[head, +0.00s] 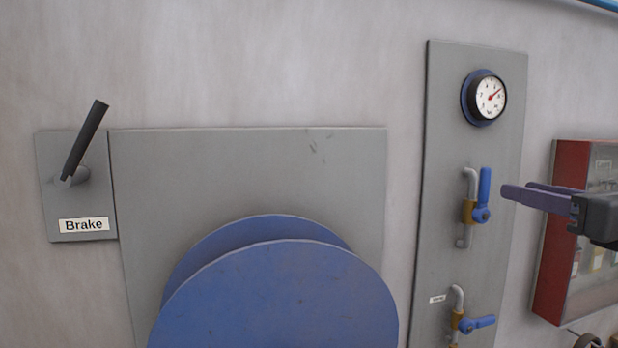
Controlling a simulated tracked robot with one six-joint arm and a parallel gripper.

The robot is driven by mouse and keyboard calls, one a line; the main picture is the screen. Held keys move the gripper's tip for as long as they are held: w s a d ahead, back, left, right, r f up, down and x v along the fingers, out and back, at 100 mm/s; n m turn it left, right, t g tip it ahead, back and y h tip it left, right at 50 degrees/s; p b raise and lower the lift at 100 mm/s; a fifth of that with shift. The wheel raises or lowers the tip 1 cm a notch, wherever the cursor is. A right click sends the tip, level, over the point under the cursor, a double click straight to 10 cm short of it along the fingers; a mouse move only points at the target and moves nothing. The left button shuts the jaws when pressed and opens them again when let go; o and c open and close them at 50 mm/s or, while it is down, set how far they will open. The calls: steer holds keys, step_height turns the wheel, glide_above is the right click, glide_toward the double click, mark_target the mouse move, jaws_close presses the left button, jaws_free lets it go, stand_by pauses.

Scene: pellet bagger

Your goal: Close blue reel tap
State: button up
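Two blue-handled taps with brass bodies are on the tall grey panel. The upper tap (482,196) has its handle upright, in line with its grey pipe. The lower tap (477,324) has its handle pointing right, across its pipe. A small white label beside the lower tap is too small to read, so I cannot tell which is the reel tap. My gripper (518,188) comes in from the right with its fingers pointing left, just right of the upper handle in the picture. The two fingers look apart with nothing between them. No contact with the tap shows.
A round gauge (490,98) is above the taps on the grey panel (440,130). A red-framed cabinet (553,240) stands at right, behind my gripper. A large blue reel (280,300) is at lower centre. A black brake lever (84,140) is at left.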

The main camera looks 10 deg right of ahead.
mark_target(488, 183)
steer(key=shift+w+a, duration=0.15)
steer(key=shift+w, duration=3.45)
steer(key=shift+c, duration=0.6)
jaws_close()
